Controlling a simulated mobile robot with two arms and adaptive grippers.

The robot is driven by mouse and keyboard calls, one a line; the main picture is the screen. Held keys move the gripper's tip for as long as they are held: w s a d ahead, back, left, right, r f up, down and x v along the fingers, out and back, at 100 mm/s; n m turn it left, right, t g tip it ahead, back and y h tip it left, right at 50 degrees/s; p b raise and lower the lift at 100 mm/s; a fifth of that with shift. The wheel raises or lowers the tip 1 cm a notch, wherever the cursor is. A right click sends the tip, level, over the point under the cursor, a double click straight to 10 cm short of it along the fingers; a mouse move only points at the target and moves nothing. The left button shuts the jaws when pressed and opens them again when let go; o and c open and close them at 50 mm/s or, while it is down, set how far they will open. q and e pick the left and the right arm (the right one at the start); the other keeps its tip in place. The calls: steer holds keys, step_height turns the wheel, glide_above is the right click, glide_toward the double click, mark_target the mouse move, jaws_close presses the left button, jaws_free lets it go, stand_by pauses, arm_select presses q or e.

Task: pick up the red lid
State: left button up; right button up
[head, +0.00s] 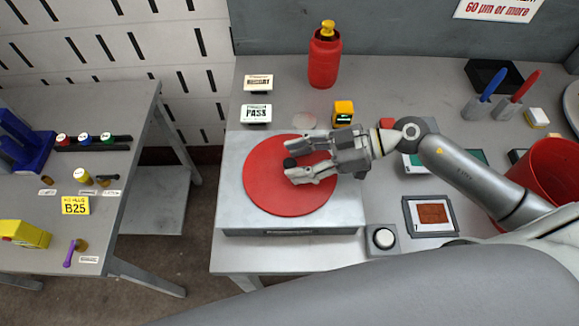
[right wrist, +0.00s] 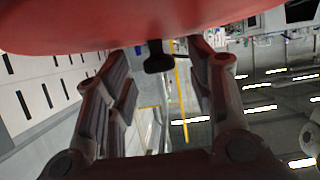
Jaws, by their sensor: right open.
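The red lid (head: 262,188) is a flat round disc with a small black knob (head: 289,163) at its middle. It lies on a grey metal box (head: 345,219) on the table. My right gripper (head: 296,161) reaches in from the right, low over the lid, its open fingers on either side of the knob. In the right wrist view the red lid (right wrist: 110,25) fills the top, and the black knob (right wrist: 157,58) shows between the two spread fingers (right wrist: 162,75). I cannot tell whether they touch the knob. My left gripper is not in view.
A red bottle (head: 324,62), a PASS sign (head: 256,114) and a yellow device (head: 343,111) stand behind the box. A round white button (head: 383,238) and a red bin (head: 553,168) are to the right. A second table (head: 105,200) stands left across a gap.

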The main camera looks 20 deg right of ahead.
steer(key=shift+a, duration=0.1)
jaws_close()
stand_by(0.3)
steer(key=shift+r, duration=0.1)
steer(key=shift+r, duration=0.55)
steer(key=s+d+r+p, duration=0.1)
steer(key=s+d+r, duration=0.7)
steer(key=s+r, duration=0.3)
steer(key=shift+d+r, duration=0.3)
steer(key=shift+d, duration=0.05)
stand_by(0.4)
